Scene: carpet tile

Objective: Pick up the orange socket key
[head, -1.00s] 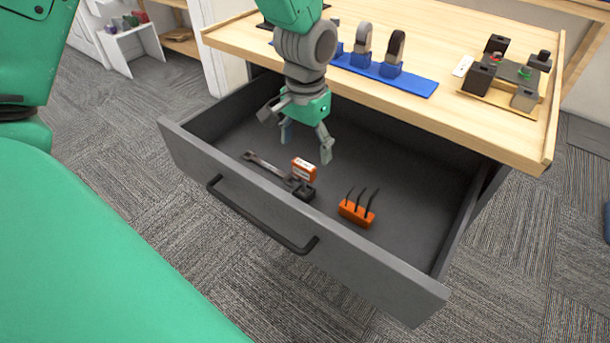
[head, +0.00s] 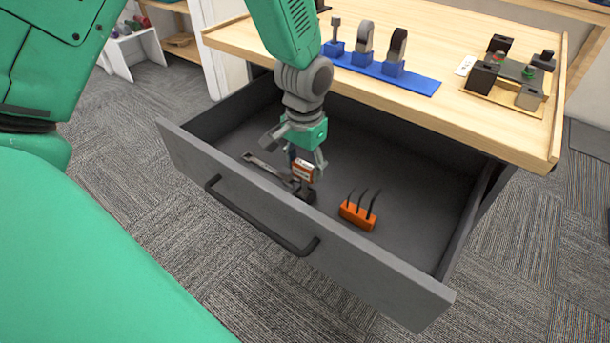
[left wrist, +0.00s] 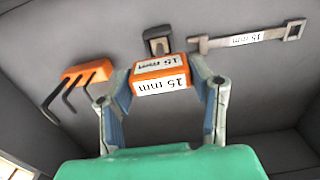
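The orange socket key (head: 303,170) appears as a small orange block with white labels in the drawer. In the left wrist view it (left wrist: 163,70) shows two "15 mm" labels. My left gripper (head: 305,174) reaches down into the drawer, one finger on each side of this block. In the left wrist view the gripper (left wrist: 165,88) has its pads close to both ends of the block. I cannot tell whether they press on it. My right gripper is not in view.
The open grey drawer (head: 400,278) also holds a wrench (head: 266,167), a dark block (head: 305,194) close to the orange one, and an orange holder (head: 356,215) with three black hex keys. The wooden worktop (head: 455,120) overhangs the drawer's back. Free floor shows right of the hex keys.

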